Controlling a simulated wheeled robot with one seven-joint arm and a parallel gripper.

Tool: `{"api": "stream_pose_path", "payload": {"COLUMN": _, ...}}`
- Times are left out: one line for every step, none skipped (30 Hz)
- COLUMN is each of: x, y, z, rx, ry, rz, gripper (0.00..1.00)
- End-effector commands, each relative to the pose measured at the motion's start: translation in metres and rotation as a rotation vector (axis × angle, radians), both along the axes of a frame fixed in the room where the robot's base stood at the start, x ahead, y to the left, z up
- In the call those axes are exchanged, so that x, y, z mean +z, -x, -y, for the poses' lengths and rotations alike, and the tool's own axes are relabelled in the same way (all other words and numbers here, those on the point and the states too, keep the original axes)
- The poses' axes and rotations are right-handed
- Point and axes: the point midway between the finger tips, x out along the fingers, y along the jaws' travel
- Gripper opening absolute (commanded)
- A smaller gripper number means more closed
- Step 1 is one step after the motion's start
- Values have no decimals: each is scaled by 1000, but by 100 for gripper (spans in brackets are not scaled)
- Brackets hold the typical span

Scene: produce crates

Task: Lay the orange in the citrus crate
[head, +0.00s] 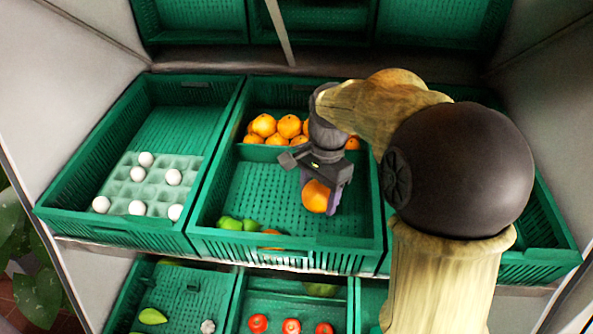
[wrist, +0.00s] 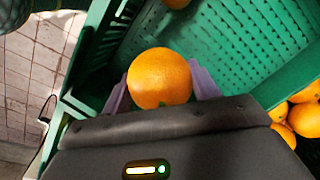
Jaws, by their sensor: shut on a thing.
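My gripper (head: 320,190) is shut on an orange (head: 316,197), with a purple finger on each side of it in the wrist view (wrist: 159,78). The held orange is over the front part of the middle green crate (head: 290,257); its height above the floor is hard to judge. Several oranges (head: 264,125) lie in the rear part of this crate, behind a low divider, and some show at the right of the wrist view (wrist: 304,115). Another orange (head: 272,233) lies at the front wall, partly hidden, beside green peppers (head: 236,224). My arm hides the crate's back right.
The left crate (head: 120,233) holds a grey egg tray (head: 150,190) with several white eggs. A right crate (head: 545,240) is mostly behind my arm. Lower crates hold tomatoes (head: 291,326) and other vegetables. The middle of the front compartment is bare.

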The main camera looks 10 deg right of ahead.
Motion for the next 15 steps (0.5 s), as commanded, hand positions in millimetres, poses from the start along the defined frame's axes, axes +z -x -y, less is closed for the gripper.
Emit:
{"api": "stream_pose_path", "payload": {"x": 0, "y": 0, "z": 0, "rx": 0, "ry": 0, "rz": 1, "gripper": 33}}
{"api": "stream_pose_path", "payload": {"x": 1, "y": 0, "z": 0, "rx": 0, "ry": 0, "rz": 1, "gripper": 33}}
{"api": "stream_pose_path", "payload": {"x": 1, "y": 0, "z": 0, "rx": 0, "ry": 0, "rz": 1, "gripper": 33}}
{"api": "stream_pose_path", "payload": {"x": 1, "y": 0, "z": 0, "rx": 0, "ry": 0, "rz": 1, "gripper": 33}}
{"api": "stream_pose_path", "payload": {"x": 1, "y": 0, "z": 0, "rx": 0, "ry": 0, "rz": 1, "gripper": 33}}
{"api": "stream_pose_path", "payload": {"x": 1, "y": 0, "z": 0, "rx": 0, "ry": 0, "rz": 1, "gripper": 33}}
{"api": "stream_pose_path", "payload": {"x": 1, "y": 0, "z": 0, "rx": 0, "ry": 0, "rz": 1, "gripper": 33}}
{"api": "stream_pose_path", "payload": {"x": 0, "y": 0, "z": 0, "rx": 0, "ry": -1, "rz": 1, "gripper": 33}}
{"api": "stream_pose_path", "payload": {"x": -1, "y": 0, "z": 0, "rx": 0, "ry": 0, "rz": 0, "gripper": 33}}
{"api": "stream_pose_path", "payload": {"x": -4, "y": 0, "z": 0, "rx": 0, "ry": 0, "rz": -1, "gripper": 33}}
{"api": "stream_pose_path", "payload": {"x": -6, "y": 0, "z": 0, "rx": -1, "ry": 0, "rz": -2, "gripper": 33}}
{"api": "stream_pose_path", "payload": {"x": -11, "y": 0, "z": 0, "rx": -1, "ry": -1, "rz": -3, "gripper": 33}}
{"api": "stream_pose_path", "payload": {"x": -16, "y": 1, "z": 0, "rx": -1, "ry": 0, "rz": -5, "gripper": 33}}
{"api": "stream_pose_path", "payload": {"x": -21, "y": 1, "z": 1, "rx": -1, "ry": 0, "rz": -4, "gripper": 33}}
{"api": "stream_pose_path", "payload": {"x": -28, "y": 1, "z": 1, "rx": -2, "ry": -1, "rz": -5, "gripper": 33}}
